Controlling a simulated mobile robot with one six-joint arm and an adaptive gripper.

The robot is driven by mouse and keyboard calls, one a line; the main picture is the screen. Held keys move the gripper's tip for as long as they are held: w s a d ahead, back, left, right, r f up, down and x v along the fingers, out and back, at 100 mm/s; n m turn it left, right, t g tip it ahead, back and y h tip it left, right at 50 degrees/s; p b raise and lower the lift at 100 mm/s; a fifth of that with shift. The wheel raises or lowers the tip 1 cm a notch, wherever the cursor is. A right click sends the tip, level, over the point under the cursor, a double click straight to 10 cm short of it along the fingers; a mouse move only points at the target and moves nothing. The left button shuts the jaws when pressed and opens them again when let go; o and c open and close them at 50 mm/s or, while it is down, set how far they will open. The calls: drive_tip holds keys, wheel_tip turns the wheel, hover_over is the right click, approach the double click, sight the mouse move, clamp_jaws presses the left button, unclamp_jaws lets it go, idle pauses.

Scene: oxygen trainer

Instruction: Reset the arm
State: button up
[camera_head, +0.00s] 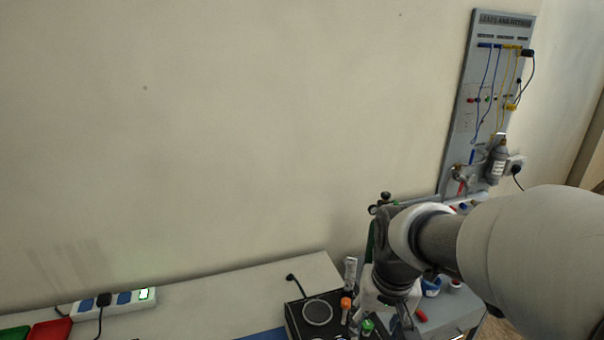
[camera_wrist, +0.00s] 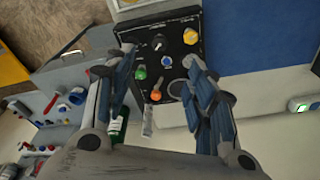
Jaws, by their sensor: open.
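My arm reaches in from the right in the head view, and my gripper (camera_wrist: 158,58) hangs over the bench, partly hidden there by the arm's end. In the wrist view its two fingers are spread apart with nothing between them that they touch. A black control box (camera_head: 294,318) sits under and beside the gripper. In the wrist view the box (camera_wrist: 178,22) shows between and beyond the fingertips, with an orange knob (camera_wrist: 155,96), a green knob (camera_wrist: 140,73) and a black dial (camera_wrist: 158,42). Some of the box is hidden behind the fingers.
A white power strip (camera_head: 115,300) and red (camera_head: 50,330) and green trays stand at the bench's left. A grey wall panel (camera_head: 468,85) with hanging leads stands at the right. A green bottle (camera_wrist: 119,125) is close to the left finger.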

drive_tip(key=s+r+n+t+b, duration=0.1)
drive_tip(key=s+r+t+b, duration=0.1)
drive_tip(key=s, duration=1.3)
drive_tip(key=shift+s+r+n+t, duration=0.35)
drive_tip(key=shift+r+t, duration=0.15)
drive_tip(key=shift+r, duration=0.4)
